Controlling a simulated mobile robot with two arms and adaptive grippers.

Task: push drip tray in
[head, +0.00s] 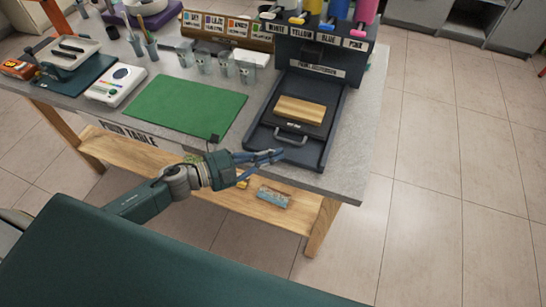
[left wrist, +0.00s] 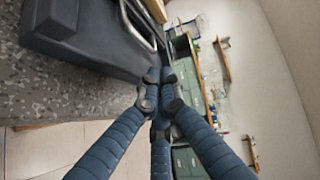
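The drip tray (head: 289,129) is a dark tray with a metal handle at its front. It sits low in the dark paint dispenser (head: 320,72), on its base (head: 309,151), with a light wooden block (head: 299,109) lying on it. My left gripper (head: 277,157) is at the table's front edge, just in front of the handle and a little left of it. In the left wrist view its blue fingers (left wrist: 158,85) come close together at the tips, with nothing visible between them. Contact with the tray cannot be told. My right gripper is not in view.
A green mat (head: 187,105) lies left of the dispenser. A white scale (head: 116,85), several cups (head: 225,65) and a row of colour cards (head: 228,27) stand on the table. A wooden shelf (head: 200,180) runs below. Open floor lies right.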

